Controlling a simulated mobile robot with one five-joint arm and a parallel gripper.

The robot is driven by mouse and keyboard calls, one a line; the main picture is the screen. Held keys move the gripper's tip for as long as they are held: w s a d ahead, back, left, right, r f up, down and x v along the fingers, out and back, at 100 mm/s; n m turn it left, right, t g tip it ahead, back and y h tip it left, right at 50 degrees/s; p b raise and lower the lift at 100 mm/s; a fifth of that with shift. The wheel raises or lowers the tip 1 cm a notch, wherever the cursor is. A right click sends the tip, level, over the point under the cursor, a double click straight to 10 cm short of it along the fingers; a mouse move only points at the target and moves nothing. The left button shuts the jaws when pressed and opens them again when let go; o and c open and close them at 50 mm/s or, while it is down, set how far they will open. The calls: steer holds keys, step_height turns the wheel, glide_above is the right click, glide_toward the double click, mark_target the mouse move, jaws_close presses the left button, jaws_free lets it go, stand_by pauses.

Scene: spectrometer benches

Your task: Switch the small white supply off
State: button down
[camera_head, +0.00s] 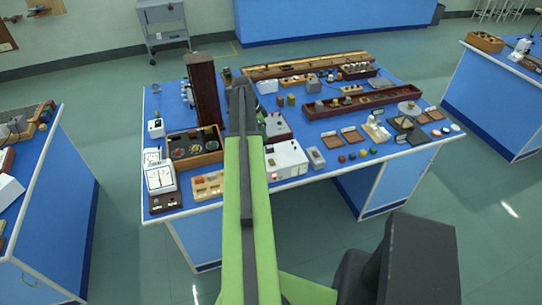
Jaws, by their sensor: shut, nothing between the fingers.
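A white box-shaped unit (287,160) stands at the front edge of the blue bench, just right of my arm. It has small dark knobs and a reddish spot low on its front, and looks like the supply. A smaller white box (156,128) stands at the bench's left side; I cannot tell for sure which is the small white supply. The switch position is too small to read. My gripper (239,84) is the dark far end of my green arm, over the middle of the bench. It looks shut and empty, and apart from both white boxes.
White meters (160,177) and a wooden tray with dark round parts (194,148) stand left of my arm. A tall dark brown block (203,90) rises beside it. A long brown tray (362,103) lies to the right. Green floor is open in front.

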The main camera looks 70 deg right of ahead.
mark_target(273, 163)
steer(key=shift+f, duration=0.1)
steer(key=b+x, duration=1.3)
steer(key=shift+w+a+f, duration=0.15)
steer(key=shift+w+a, duration=0.15)
steer(key=shift+w, duration=0.05)
steer(key=shift+a+f+b, duration=0.1)
steer(key=shift+f+b, duration=0.3)
steer(key=shift+f, duration=0.05)
steer(key=shift+r, duration=0.1)
